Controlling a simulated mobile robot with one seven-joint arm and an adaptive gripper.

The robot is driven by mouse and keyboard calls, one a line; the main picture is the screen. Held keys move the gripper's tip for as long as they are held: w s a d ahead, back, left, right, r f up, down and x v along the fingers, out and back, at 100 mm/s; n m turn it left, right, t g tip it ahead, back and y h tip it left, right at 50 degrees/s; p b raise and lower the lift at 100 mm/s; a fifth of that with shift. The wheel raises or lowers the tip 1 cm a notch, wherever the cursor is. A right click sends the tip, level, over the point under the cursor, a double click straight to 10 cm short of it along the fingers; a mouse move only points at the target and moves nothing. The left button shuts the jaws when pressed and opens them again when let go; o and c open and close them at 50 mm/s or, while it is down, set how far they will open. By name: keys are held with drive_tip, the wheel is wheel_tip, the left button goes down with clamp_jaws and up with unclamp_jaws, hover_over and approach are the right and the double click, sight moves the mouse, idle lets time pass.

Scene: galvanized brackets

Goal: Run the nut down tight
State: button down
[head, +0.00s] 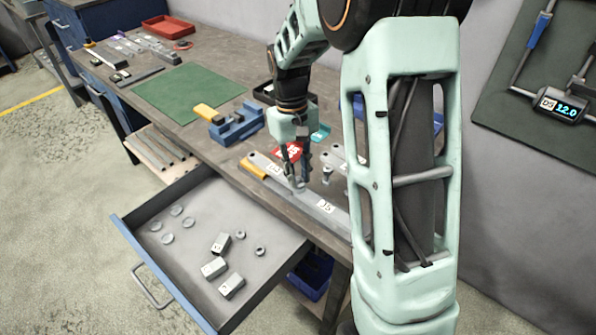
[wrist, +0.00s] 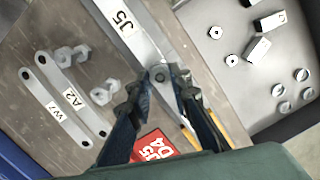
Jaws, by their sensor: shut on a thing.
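The grey bracket labelled J5 (head: 328,210) lies along the front edge of the bench, above the open drawer; it also shows in the wrist view (wrist: 133,32). A small round-edged metal piece, seemingly the nut (wrist: 160,75), sits at the bracket's near end in the wrist view. My gripper (head: 297,184) points down there, and in the wrist view its fingertips (wrist: 158,80) stand either side of the nut, shut on it. The fingers partly hide it, so I cannot tell how far down its thread it sits.
Loose bolts (wrist: 104,93) and brackets labelled A2 and W7 (wrist: 62,95) lie beside it. A red card (wrist: 152,147) is close to the fingers. The open drawer (head: 205,295) holds blocks, nuts and washers. A blue vise (head: 237,124) and green mat (head: 190,92) are farther left.

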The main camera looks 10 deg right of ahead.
drive_tip(key=m+y, duration=0.1)
drive_tip(key=m, duration=0.6)
drive_tip(key=shift+p, duration=0.4)
drive_tip(key=m, duration=0.4)
drive_tip(key=shift+a+m+y+p, duration=0.1)
drive_tip(key=shift+m+y+p, duration=0.2)
drive_tip(key=shift+m+p, duration=0.1)
drive_tip(key=m, duration=0.3)
drive_tip(key=shift+a+t, duration=0.1)
drive_tip(key=shift+t, duration=0.3)
drive_tip(key=c, duration=2)
unclamp_jaws()
drive_tip(key=shift+o, duration=0.2)
